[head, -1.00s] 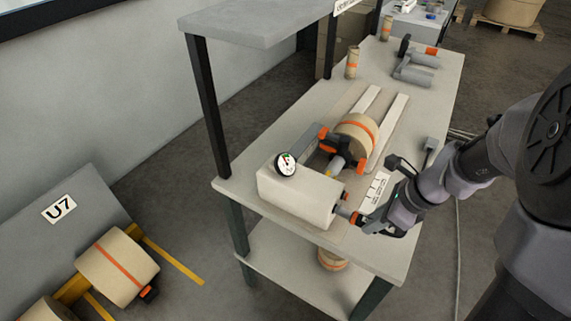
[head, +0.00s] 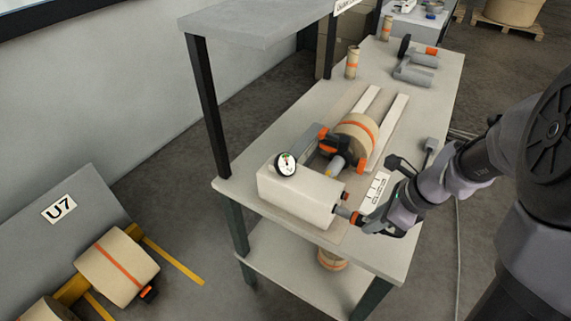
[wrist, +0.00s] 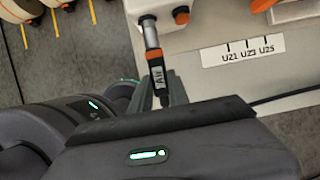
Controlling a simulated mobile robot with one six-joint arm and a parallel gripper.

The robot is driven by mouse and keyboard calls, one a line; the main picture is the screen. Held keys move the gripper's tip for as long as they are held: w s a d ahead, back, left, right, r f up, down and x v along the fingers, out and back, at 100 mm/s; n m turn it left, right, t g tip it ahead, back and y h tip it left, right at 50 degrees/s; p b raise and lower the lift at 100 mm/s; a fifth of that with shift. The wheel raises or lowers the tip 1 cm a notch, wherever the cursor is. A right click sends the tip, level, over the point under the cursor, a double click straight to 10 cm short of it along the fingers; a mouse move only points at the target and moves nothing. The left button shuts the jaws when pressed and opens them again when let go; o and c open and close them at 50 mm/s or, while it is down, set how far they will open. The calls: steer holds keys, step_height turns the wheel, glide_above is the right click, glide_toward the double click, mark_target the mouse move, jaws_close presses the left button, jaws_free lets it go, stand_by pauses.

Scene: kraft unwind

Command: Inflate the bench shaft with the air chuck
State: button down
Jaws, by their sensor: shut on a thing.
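My gripper (head: 360,217) is at the front edge of the bench, shut on the air chuck (head: 345,212). In the wrist view the air chuck (wrist: 157,72) is a dark body marked "Air" with an orange band and silver nose, between my fingers (wrist: 162,98). Its nose points at the pale box (head: 296,194) and meets or nearly meets it; I cannot tell which. A round gauge (head: 285,163) stands on the box. Behind the box, a kraft roll with an orange stripe (head: 354,131) sits by orange-and-black shaft parts (head: 323,139); the shaft is mostly hidden.
A label card (head: 375,190) lies on the bench right of the box. Two pale rails (head: 388,130) run back from the roll. A shelf (head: 260,22) overhangs the left side.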

steer(key=s+d, duration=0.2)
steer(key=d, duration=0.1)
steer(key=s+d, duration=0.1)
steer(key=d, duration=0.1)
steer(key=shift+s+p, duration=0.15)
steer(key=shift+p, duration=0.25)
stand_by(0.5)
